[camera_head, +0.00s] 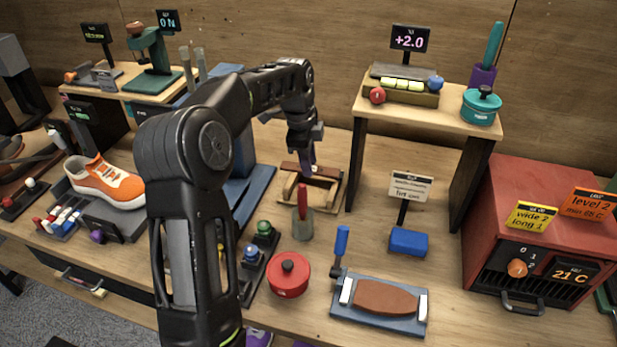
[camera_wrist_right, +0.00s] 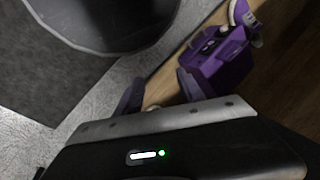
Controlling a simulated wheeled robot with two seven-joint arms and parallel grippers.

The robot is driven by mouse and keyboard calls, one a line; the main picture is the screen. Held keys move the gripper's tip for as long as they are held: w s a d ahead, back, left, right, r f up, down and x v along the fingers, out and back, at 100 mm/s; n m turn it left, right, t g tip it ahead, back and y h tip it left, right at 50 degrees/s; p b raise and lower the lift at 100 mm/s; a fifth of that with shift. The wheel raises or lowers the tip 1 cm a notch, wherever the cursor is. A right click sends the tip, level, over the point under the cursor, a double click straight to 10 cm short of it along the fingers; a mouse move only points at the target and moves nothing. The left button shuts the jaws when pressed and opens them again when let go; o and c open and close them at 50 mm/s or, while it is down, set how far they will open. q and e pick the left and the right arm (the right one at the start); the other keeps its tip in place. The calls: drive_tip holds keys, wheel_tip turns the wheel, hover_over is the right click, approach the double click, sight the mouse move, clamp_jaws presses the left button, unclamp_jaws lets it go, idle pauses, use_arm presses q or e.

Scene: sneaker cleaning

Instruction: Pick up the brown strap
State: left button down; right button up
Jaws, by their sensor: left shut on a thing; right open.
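The brown strap (camera_head: 296,169) shows as a dark brown band across the top of a small light wooden stand (camera_head: 327,199), at the back middle of the bench in the head view. My left gripper (camera_head: 313,169) points down at the stand from above, with purple fingertips, shut on the strap. The fingers and the stand hide part of the grip, and I see no clear gap between strap and stand. My right gripper (camera_wrist_right: 160,92) is open in the right wrist view, its purple fingers apart and nothing seen between them.
A red-handled tool in a grey cup (camera_head: 303,222) and a red pot (camera_head: 289,275) stand in front of the stand. A blue board with a brown pad (camera_head: 385,298) lies to the right. A raised wooden shelf (camera_head: 447,112) and a red oven (camera_head: 535,225) flank the right side.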

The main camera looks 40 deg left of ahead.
use_arm(q)
drive_tip(key=shift+r, duration=1.7)
